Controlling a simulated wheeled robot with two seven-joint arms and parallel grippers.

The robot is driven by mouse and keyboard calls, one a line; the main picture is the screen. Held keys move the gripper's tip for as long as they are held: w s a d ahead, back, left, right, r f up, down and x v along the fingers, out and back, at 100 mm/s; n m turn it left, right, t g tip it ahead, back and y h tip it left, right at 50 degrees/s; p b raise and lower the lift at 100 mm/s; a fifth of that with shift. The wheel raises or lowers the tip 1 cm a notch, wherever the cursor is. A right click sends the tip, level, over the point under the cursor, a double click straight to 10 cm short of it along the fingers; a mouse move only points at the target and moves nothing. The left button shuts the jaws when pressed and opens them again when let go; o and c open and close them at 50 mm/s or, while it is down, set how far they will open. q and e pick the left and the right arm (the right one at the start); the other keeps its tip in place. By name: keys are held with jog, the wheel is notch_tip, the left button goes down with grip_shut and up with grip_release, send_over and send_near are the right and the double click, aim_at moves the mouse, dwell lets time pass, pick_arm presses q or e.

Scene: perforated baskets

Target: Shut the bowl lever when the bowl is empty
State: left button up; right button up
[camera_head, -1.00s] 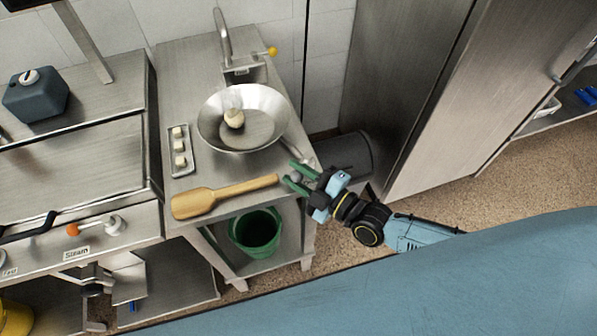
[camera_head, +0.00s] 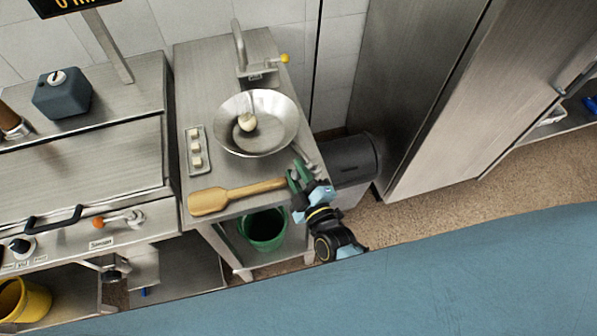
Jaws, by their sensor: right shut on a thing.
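The metal bowl (camera_head: 280,112) stands on the steel side table. A round pale lump (camera_head: 247,123) lies in it, so it is not empty. My right gripper (camera_head: 297,177), with green fingers, is shut on the lever's end, which the fingers largely hide. It is at the table's front right corner, beside the tip of the wooden paddle's handle. My left gripper is not in view.
The wooden paddle (camera_head: 215,201) lies along the table's front edge. A small tray (camera_head: 198,140) with pale cubes sits left of the bowl. A green bucket (camera_head: 264,229) is on the lower shelf. A steel cabinet (camera_head: 480,90) stands to the right.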

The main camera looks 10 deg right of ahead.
jog(key=o, duration=0.9)
jog(key=shift+s, duration=0.1)
jog(key=shift+f, duration=0.15)
